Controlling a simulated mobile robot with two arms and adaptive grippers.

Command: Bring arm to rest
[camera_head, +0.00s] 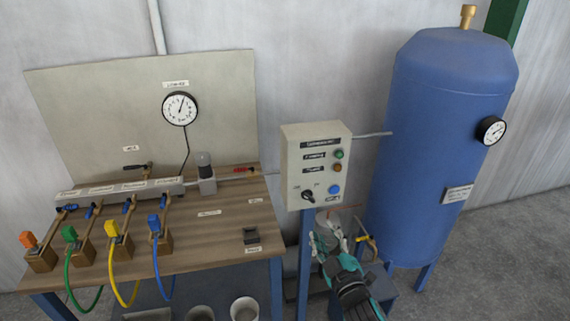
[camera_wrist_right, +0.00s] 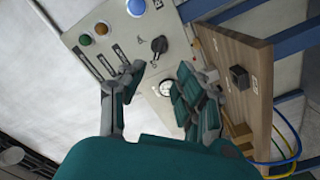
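My right gripper (camera_head: 330,232) is in front of and below the grey control box (camera_head: 317,165) in the head view. In the right wrist view its two dark green and grey fingers (camera_wrist_right: 160,80) stand apart, with nothing held between them. The control box (camera_wrist_right: 112,50) lies beyond the fingers there, with a blue button (camera_wrist_right: 136,7) and a black selector knob (camera_wrist_right: 158,45). I cannot tell from these views whether the fingers touch anything. My left gripper is not in view.
A wooden workbench (camera_head: 205,235) with several coloured hoses and valves stands at the left. A tall blue tank (camera_head: 440,130) stands at the right. Buckets (camera_head: 245,308) sit below the bench's front edge. Grey floor (camera_head: 510,255) is open at the far right.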

